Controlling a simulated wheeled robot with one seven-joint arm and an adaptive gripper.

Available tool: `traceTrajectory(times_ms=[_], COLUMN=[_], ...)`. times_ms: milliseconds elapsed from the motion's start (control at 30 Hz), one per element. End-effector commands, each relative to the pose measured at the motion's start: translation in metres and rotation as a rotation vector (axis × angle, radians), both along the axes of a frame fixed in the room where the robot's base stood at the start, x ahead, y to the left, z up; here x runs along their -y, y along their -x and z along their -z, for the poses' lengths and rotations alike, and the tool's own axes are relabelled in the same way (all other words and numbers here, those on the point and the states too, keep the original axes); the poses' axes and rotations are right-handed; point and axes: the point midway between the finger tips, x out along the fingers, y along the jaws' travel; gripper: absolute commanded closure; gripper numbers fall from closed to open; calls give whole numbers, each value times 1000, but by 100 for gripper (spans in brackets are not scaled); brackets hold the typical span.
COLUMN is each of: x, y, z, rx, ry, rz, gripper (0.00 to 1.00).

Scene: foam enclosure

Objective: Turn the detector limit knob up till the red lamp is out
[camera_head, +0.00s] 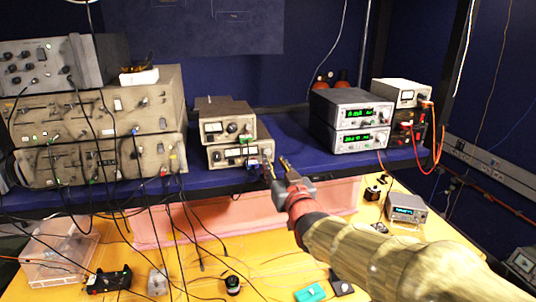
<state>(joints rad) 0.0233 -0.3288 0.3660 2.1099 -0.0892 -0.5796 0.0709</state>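My gripper (277,167) is in the middle of the view, its two fingertips apart with nothing seen between them. It is in front of the shelf edge, near the right end of a small beige meter unit (228,154). A similar beige unit (213,129) with a meter and a dark knob (232,127) sits on top of it. The lower unit's right-hand controls are small and partly crowded by plugs and the fingertips. I cannot tell which knob is the detector limit knob. I cannot make out the red lamp or whether it is lit. Contact with a knob is not clear.
Large beige instruments (95,105) with hanging cables fill the shelf's left. Two green-display units (350,112) and a white meter box (400,93) with orange leads stand right. A pink foam block (190,222) lies below the blue shelf, above a yellow bench (270,270).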

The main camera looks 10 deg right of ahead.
Motion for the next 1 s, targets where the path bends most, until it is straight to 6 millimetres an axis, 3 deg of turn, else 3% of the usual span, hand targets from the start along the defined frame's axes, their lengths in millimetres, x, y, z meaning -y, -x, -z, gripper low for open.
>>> traceTrajectory(times_ms=[200,400,800,1000], x=[-1,-1,-1,-1], y=[-32,-51,-57,-57], z=[-1,-1,0,0], rx=[-3,-2,-1,-1], ry=[0,1,1,1], rz=[0,0,0,0], gripper=[74,74,74,84])
